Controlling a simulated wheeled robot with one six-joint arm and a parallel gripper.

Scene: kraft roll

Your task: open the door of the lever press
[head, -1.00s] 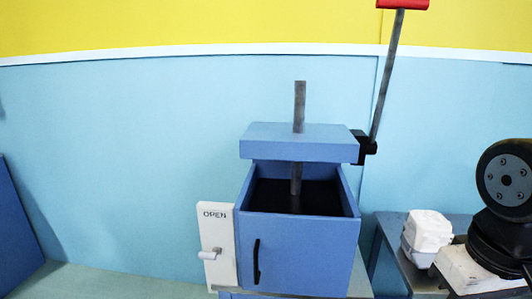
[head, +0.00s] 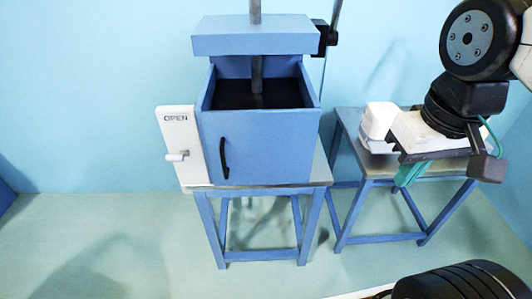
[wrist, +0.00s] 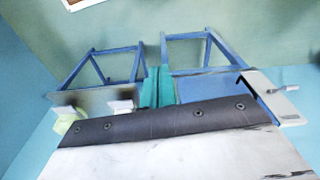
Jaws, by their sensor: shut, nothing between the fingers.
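The lever press (head: 215,120) is a blue open-topped box on a stand. A blue plate (head: 255,43) hangs on a grey rod above its dark opening. Its front door (head: 265,150) looks shut and has a black vertical handle (head: 224,158). A white panel (head: 176,130) marked OPEN stands at the door's left with a white lever (head: 177,156) sticking out. The panel also shows in the wrist view (wrist: 268,98). My gripper (head: 411,173) has teal fingers, shut and empty, to the right of the press and apart from it. The fingers also show in the wrist view (wrist: 157,88).
The press stands on a blue-legged table (head: 262,256). A second blue-legged table (head: 385,239) stands at its right, behind my gripper, with a white object (head: 377,121) on it. Pale floor (head: 120,235) in front and at left is clear.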

